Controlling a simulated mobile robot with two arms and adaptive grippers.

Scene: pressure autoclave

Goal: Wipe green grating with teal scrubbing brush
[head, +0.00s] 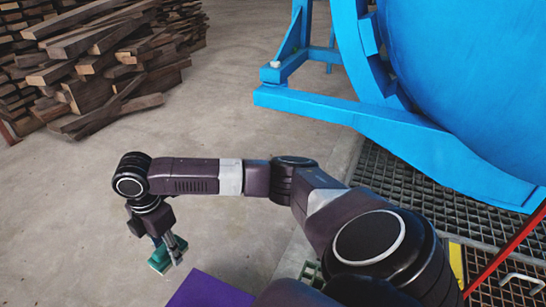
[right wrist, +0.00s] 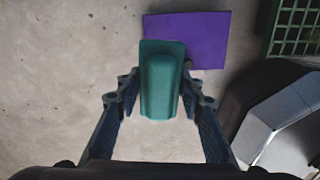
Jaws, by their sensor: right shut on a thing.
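My right gripper (head: 168,248) hangs at the end of my right arm, left of centre in the head view. It is shut on the teal scrubbing brush (head: 160,261). In the right wrist view the brush (right wrist: 162,82) is a teal block between the two fingers. The brush is over the bare floor beside the purple sheet, apart from the grating. The green grating (right wrist: 293,28) shows at the top right of the right wrist view, cut by the frame edge. In the head view only a small part of it (head: 310,272) shows beside my arm. My left gripper is out of view.
A purple sheet (head: 208,291) lies at the bottom of the head view. A large blue vessel on a blue frame (head: 340,104) stands at the right over dark floor grating (head: 395,180). A wood pile (head: 100,60) is at the upper left. The concrete floor between is clear.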

